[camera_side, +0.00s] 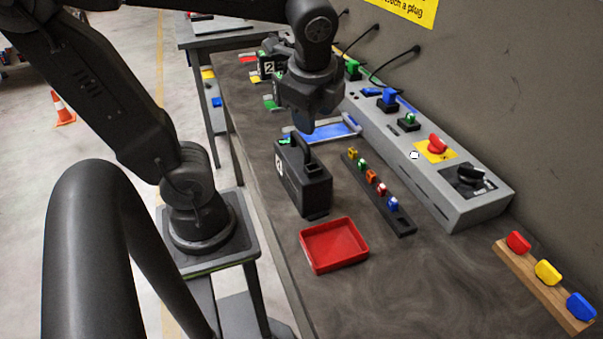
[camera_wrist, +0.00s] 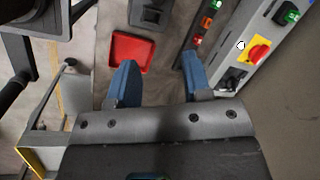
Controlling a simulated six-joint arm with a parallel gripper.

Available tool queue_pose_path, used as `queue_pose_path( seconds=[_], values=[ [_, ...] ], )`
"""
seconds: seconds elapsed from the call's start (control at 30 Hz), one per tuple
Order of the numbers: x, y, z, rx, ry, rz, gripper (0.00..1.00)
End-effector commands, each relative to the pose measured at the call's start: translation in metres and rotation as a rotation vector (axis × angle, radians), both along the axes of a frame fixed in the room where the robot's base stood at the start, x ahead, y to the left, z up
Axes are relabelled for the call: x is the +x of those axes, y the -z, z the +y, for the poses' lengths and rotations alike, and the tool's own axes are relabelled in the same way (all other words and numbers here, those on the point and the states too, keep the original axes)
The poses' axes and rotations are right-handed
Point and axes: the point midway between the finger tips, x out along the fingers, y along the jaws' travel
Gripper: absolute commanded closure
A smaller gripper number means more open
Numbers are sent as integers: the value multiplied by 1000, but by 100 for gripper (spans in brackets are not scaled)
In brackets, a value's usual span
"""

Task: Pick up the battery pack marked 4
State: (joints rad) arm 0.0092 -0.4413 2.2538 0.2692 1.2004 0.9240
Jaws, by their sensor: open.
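A black battery pack (camera_side: 304,185) with a top handle stands upright on the bench, in the middle of the side view. A white label is on its left face, too small and slanted to read surely. Part of it shows at the top edge of the wrist view (camera_wrist: 150,13). Another dark pack marked 2 (camera_side: 267,67) stands farther back, partly hidden by my arm. My gripper (camera_side: 303,126) hangs above the bench, fingers down, apart from the near pack. In the wrist view its two blue fingers (camera_wrist: 160,76) are spread with nothing between them.
An empty red tray (camera_side: 334,246) lies just in front of the near pack. A dark strip with coloured plugs (camera_side: 380,191) and a grey socket panel (camera_side: 455,210) run along the right. A blue tray (camera_side: 335,130) lies behind. A wooden block with coloured knobs (camera_side: 535,275) is front right.

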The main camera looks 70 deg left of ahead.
Motion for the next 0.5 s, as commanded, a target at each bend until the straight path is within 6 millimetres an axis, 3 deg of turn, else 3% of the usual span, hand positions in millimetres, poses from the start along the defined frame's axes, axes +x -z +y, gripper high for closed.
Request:
queue_pose_path(
  seconds=[0.2, 0.37, 0.5],
  values=[
    [13, -3, 19, 141, 350, 251, 55],
    [15, 0, 26, 167, 436, 316, 55],
    [14, 19, 34, 167, 439, 323, 55]
  ],
)
